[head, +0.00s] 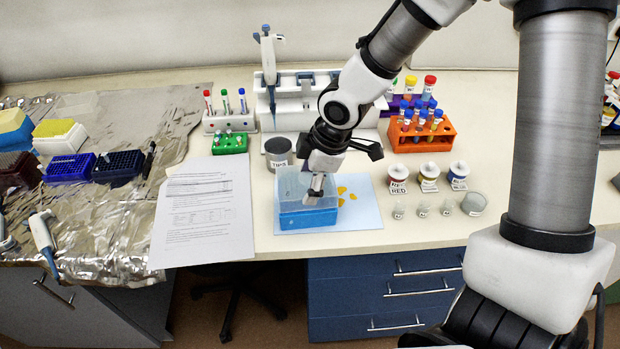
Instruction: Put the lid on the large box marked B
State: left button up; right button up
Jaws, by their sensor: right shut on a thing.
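A blue box (308,219) stands on the light blue mat (365,212) near the front of the bench. A clear, translucent lid (291,185) is at its top; I cannot tell whether it rests on the box or is held just above it. No letter B is readable on the box. My right gripper (316,188) points down over the box, shut on the lid, and its fingers hide part of the lid. My left gripper is not in view.
A paper sheet (204,215) lies left of the box. Small jars (398,178) and vials stand to the right. A grey tips cup (278,152), a green rack (229,143) and an orange tube rack (421,135) stand behind. Foil (105,215) covers the left bench.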

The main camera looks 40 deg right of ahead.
jog(key=o, duration=1.1)
jog(key=shift+o, duration=0.2)
jog(key=v, duration=0.7)
jog(key=shift+s+r, duration=0.15)
jog(key=shift+r, duration=0.2)
jog(key=shift+f, duration=0.1)
